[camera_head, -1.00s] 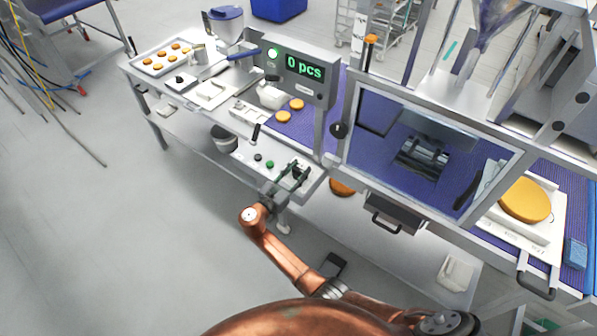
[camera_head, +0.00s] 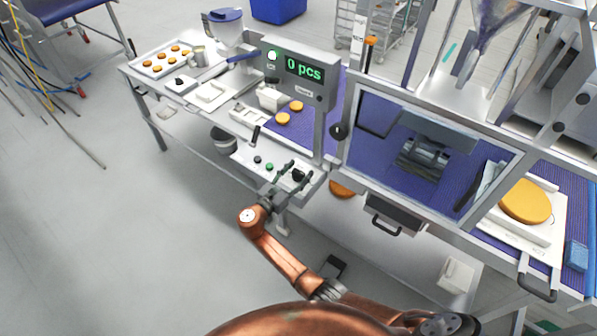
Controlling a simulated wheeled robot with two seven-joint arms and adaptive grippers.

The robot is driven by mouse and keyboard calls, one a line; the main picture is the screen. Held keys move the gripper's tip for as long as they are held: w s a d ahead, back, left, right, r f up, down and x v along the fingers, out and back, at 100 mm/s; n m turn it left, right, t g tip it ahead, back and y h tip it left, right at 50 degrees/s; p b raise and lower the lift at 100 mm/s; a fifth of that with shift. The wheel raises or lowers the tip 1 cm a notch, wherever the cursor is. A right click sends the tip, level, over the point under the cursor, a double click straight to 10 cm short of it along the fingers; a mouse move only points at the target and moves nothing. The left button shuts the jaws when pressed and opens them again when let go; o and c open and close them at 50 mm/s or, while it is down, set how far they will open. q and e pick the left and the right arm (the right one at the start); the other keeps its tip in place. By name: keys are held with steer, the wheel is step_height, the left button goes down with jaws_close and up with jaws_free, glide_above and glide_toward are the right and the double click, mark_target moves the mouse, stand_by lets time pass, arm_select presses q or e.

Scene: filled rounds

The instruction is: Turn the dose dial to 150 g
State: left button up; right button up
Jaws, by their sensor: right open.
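The control panel (camera_head: 242,157) at the front of the bench carries a black knob (camera_head: 298,175) at its right end, which looks like the dose dial. My right gripper (camera_head: 300,170) is open, its two dark fingers over the right part of the panel, with the knob close to or between the tips. I cannot tell whether they touch it. The dial's scale and setting are too small to read. The display (camera_head: 304,69) behind reads "0 pcs". My left gripper is not in view.
A black lever (camera_head: 255,132) and small green buttons (camera_head: 269,167) sit left of the knob. A guarded press window (camera_head: 425,150) stands to the right. Several orange rounds lie on a tray (camera_head: 146,69) at the back left.

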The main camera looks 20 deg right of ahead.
mark_target(298, 171)
step_height(298, 171, up, 10)
stand_by(0.6)
